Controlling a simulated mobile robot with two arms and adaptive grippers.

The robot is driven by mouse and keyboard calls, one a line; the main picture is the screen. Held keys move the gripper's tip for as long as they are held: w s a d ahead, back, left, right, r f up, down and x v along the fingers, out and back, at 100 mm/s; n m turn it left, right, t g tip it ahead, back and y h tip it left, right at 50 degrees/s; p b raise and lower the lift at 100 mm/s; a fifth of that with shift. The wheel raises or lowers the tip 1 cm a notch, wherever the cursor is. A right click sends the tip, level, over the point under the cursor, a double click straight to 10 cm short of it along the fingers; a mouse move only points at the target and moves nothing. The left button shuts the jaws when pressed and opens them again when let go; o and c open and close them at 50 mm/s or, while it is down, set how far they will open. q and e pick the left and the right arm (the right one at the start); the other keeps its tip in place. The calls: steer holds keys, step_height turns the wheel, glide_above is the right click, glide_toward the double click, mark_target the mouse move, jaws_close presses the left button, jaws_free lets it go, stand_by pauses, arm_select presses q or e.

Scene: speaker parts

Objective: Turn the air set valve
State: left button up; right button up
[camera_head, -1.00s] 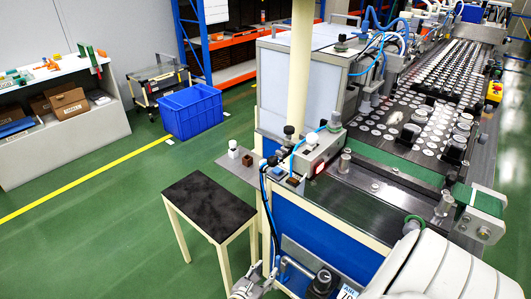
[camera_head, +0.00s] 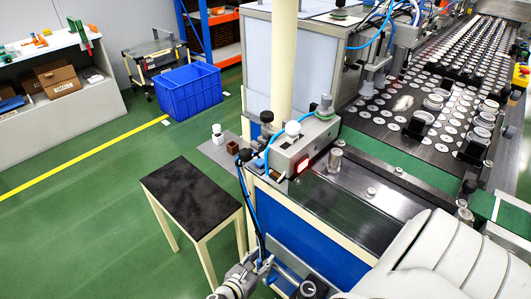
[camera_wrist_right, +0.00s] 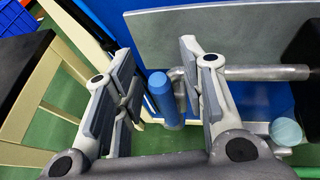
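In the right wrist view, a blue cylindrical handle (camera_wrist_right: 162,92) sits on a metal pipe (camera_wrist_right: 262,73) in front of the blue machine panel; I take it to be the air set valve. My right gripper (camera_wrist_right: 157,60) is open, with one finger on each side of the handle and visible gaps between. In the head view my right gripper (camera_head: 258,266) is at the lower middle, beside the machine's blue front; the handle cannot be made out there. A black round knob (camera_head: 308,289) is right of it. My left gripper is not in view.
A small black-topped table (camera_head: 190,195) stands just left of the right gripper. A grey plate (camera_wrist_right: 215,30) overhangs the pipe. The conveyor machine (camera_head: 340,215) fills the right side. A blue crate (camera_head: 187,92) and open green floor lie to the left.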

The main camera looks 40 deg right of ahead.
steer(key=shift+a+r, duration=0.1)
steer(key=shift+a, duration=0.1)
steer(key=shift+s, duration=0.1)
steer(key=shift+c, duration=1.9)
jaws_close()
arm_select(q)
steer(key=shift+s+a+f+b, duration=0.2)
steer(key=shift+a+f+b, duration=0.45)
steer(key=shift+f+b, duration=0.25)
arm_select(e)
steer(key=s+m+t, duration=0.2)
steer(key=s, duration=0.1)
steer(key=s+f+m+h, duration=0.1)
steer(key=m, duration=0.1)
steer(key=shift+s+d+f+t, duration=0.1)
steer(key=shift+s+d+t, duration=0.2)
steer(key=shift+t, duration=0.1)
